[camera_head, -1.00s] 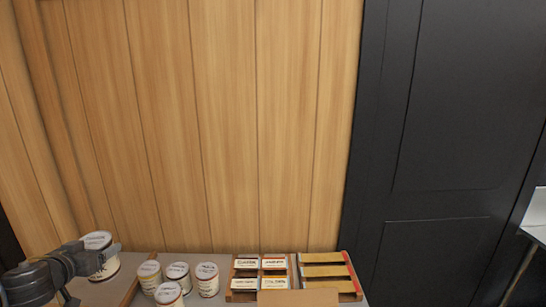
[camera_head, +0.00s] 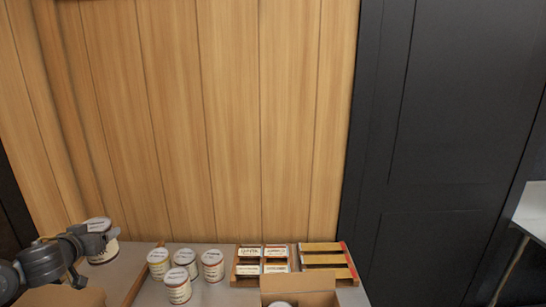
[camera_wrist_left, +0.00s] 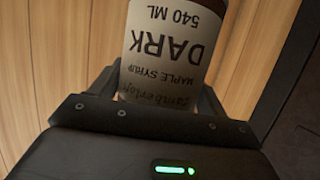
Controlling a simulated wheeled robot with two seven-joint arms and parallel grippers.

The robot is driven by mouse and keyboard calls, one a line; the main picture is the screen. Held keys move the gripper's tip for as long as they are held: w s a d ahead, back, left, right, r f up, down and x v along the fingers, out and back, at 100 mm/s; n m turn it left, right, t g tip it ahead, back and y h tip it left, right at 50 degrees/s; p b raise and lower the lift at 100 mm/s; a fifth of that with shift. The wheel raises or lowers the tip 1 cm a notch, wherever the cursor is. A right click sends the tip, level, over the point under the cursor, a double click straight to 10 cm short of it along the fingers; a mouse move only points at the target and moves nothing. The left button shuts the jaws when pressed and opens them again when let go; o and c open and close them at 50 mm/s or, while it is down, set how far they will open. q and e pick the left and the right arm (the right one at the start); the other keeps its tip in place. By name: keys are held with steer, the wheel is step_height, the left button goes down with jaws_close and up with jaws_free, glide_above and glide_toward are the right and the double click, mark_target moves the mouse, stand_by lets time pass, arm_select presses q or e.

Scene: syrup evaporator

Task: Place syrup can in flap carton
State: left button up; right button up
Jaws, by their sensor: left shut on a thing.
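My left gripper (camera_head: 100,238) is shut on a syrup can (camera_head: 98,225), white with a dark-lettered label, at the left of the head view. In the left wrist view the can (camera_wrist_left: 172,50) shows upside down between the fingers, its label reading "DARK", "MAPLE SYRUP" and "540 ML". A brown cardboard carton (camera_head: 300,281) with a raised back flap stands at the bottom edge, right of centre and well to the right of the gripper. A round can top shows at its opening; the carton's lower part is cut off. My right gripper is out of view.
Several white syrup cans (camera_head: 212,266) stand on the grey counter between the gripper and the carton. A wooden tray (camera_head: 233,271) with labelled compartments sits behind the carton. Another brown cardboard piece (camera_head: 62,297) shows at bottom left. A wood-plank wall (camera_head: 230,120) rises behind.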

arm_select(q)
steer(key=w+a+n+y, duration=0.3)
steer(key=w+a, duration=0.3)
steer(key=w, duration=0.2)
steer(key=w+d+f+n+g+y, duration=0.1)
steer(key=w+d+f+g+y, duration=0.15)
steer(key=w, duration=0.55)
steer(key=s+a+f+n+y, duration=0.1)
steer(key=s+a+f, duration=0.25)
steer(key=s, duration=0.35)
steer(key=s+a+f+n+y, duration=0.1)
steer(key=s+a+f+n, duration=0.2)
steer(key=s, duration=0.4)
steer(key=w+d+r+m+t+h, duration=0.1)
steer(key=d+r+m+h, duration=0.2)
steer(key=d, duration=0.8)
steer(key=w+d+r+m+t+h, duration=0.1)
steer(key=d+r+m+h, duration=0.15)
steer(key=d, duration=0.75)
steer(key=s+d+r+m+h, duration=0.2)
steer(key=s+d+r, duration=0.35)
steer(key=d, duration=0.25)
steer(key=s+d+r+m+h, duration=0.2)
steer(key=s+d+r, duration=0.2)
steer(key=s+d, duration=0.35)
step_height(320, 180, down, 10)
steer(key=b, duration=1)
steer(key=shift+w+d+r+t, duration=0.15)
steer(key=shift+d+t, duration=0.2)
steer(key=shift+d, duration=0.1)
